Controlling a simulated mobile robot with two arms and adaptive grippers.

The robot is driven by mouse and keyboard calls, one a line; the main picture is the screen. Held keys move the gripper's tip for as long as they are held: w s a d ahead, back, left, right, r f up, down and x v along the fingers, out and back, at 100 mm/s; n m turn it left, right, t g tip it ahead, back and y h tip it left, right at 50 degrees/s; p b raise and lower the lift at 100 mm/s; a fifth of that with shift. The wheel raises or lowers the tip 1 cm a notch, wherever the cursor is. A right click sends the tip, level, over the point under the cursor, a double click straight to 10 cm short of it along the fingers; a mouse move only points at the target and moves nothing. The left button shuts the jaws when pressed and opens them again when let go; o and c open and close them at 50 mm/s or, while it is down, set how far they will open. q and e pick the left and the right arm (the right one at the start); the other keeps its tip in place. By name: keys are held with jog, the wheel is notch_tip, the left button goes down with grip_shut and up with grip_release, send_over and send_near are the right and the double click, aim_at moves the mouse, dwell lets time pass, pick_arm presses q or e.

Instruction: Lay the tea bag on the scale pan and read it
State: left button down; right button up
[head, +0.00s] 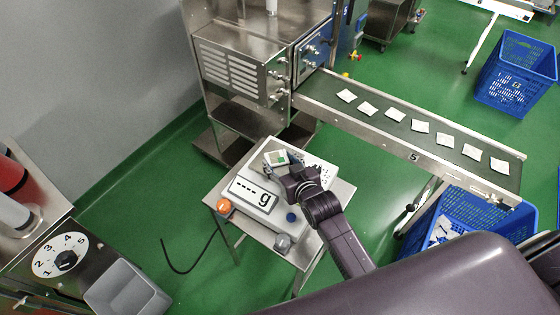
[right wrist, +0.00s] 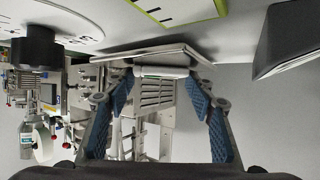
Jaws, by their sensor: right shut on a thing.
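The tea bag (head: 277,158), white with a green patch, is at my right gripper (head: 285,170) in the head view, over the back of the scale. The scale display (head: 253,193) shows dashes and "g", no number. My left gripper is not in view.
The scale stands on a small steel table (head: 340,190) with an orange knob (head: 224,207) and a grey knob (head: 283,242). A conveyor (head: 318,88) carries several tea bags behind it. A blue crate (head: 482,213) is at right, a grey bin (head: 128,291) at lower left.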

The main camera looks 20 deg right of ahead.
jog(key=o, duration=0.7)
jog(key=shift+c, duration=0.2)
jog(key=shift+r, duration=0.1)
jog(key=v, duration=1.2)
